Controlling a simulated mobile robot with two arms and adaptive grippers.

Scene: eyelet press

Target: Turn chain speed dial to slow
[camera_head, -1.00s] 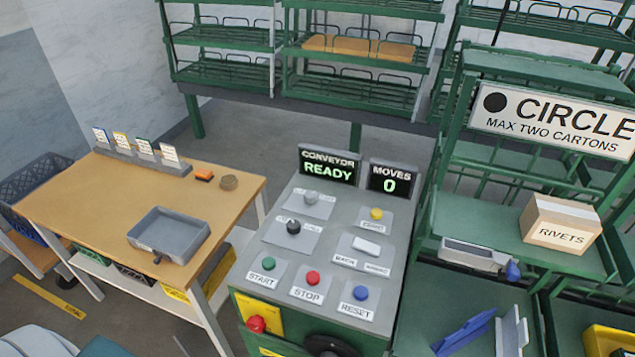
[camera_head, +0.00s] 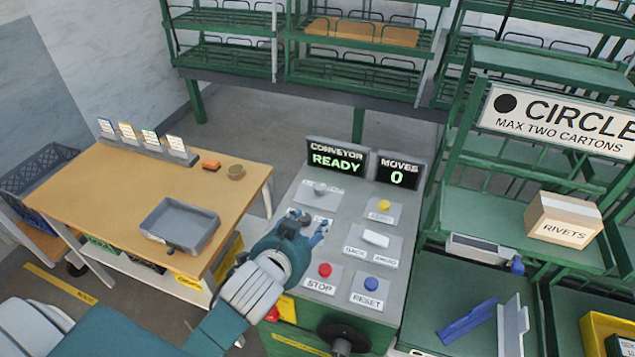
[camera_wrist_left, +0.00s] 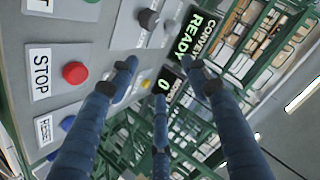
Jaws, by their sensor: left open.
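The grey control panel (camera_head: 408,212) carries a light grey knob (camera_head: 320,188) at its upper left. A dark knob sits below that one and is mostly hidden by my left gripper (camera_head: 307,229) in the head view. In the left wrist view a dark knob (camera_wrist_left: 149,19) shows beyond the fingers. The knob labels are too small or covered, so I cannot tell which one is the chain speed dial. My left gripper is over the panel's left side; in the left wrist view its three fingers (camera_wrist_left: 161,75) are spread and empty. My right gripper is out of view.
A red STOP button (camera_head: 325,270), a blue RESET button (camera_head: 371,284), a yellow button (camera_head: 384,205) and a white rocker (camera_head: 376,239) are close to the gripper. The conveyor display (camera_head: 337,160) reads READY. A wooden table (camera_head: 120,190) stands left, green racks right.

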